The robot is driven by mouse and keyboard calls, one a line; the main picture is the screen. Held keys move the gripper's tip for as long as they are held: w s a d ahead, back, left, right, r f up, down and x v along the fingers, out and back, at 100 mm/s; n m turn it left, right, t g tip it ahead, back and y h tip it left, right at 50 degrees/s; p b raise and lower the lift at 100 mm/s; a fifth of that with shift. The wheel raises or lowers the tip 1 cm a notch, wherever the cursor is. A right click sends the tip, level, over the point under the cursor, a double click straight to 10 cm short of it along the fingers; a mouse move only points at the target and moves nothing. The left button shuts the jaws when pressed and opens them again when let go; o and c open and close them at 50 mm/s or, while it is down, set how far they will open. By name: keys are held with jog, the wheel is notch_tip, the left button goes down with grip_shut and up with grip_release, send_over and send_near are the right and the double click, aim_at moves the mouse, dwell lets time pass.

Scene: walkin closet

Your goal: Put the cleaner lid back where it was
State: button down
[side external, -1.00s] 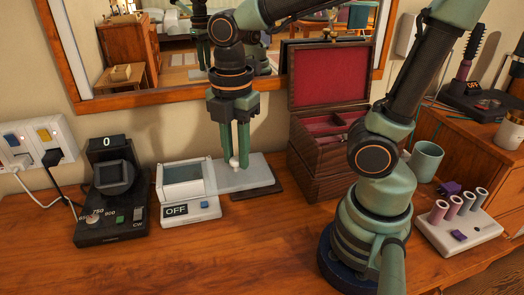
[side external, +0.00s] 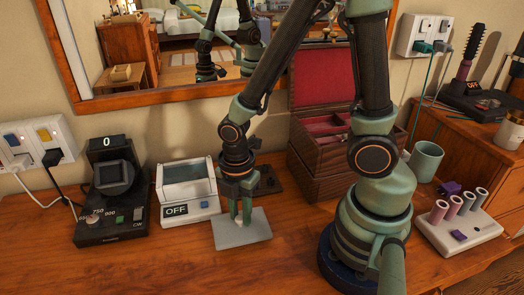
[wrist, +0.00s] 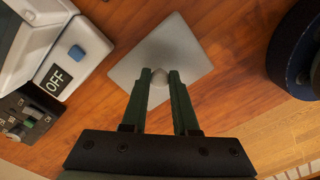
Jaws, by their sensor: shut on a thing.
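The cleaner lid (side external: 256,230) is a flat pale grey plate with a small round knob. It shows in the wrist view (wrist: 178,42) as a tilted square over the wood. My gripper (side external: 240,217) is shut on the knob, with one finger on each side of it in the wrist view (wrist: 159,78). The plate is low over the table or touching it; I cannot tell which. The white cleaner (side external: 189,213), marked OFF with a blue button, stands just left of the lid. Its top basin is uncovered. It also shows at the wrist view's upper left (wrist: 85,45).
A black device (side external: 112,215) with a dial stands left of the cleaner. An open wooden box (side external: 313,160) with red lining stands behind my arm. The front table is clear.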

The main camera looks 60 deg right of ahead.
jog(key=shift+f, duration=1.1)
jog(key=c, duration=0.7)
grip_release()
jog(key=shift+f, duration=0.1)
notch_tip(320, 180, up, 12)
jog(key=f, duration=0.1)
notch_tip(320, 180, up, 7)
jog(key=m+t, duration=0.3)
jog(key=m, duration=0.7)
send_over(240, 216)
jog(key=w+d, duration=0.2)
jog(key=d, duration=0.1)
jog(key=shift+w+d+r+m+t, duration=0.1)
jog(key=shift+d+r+m+t, duration=0.55)
jog(key=shift+m, duration=0.7)
jog(key=shift+w+d+r+m+t, duration=0.1)
jog(key=shift+d+r+m+t, duration=0.2)
jog(key=shift+r+m, duration=0.8)
jog(key=shift+w+d+r+m+t, duration=0.1)
jog(key=shift+d+r+m+t, duration=0.4)
jog(key=shift+m, duration=1.05)
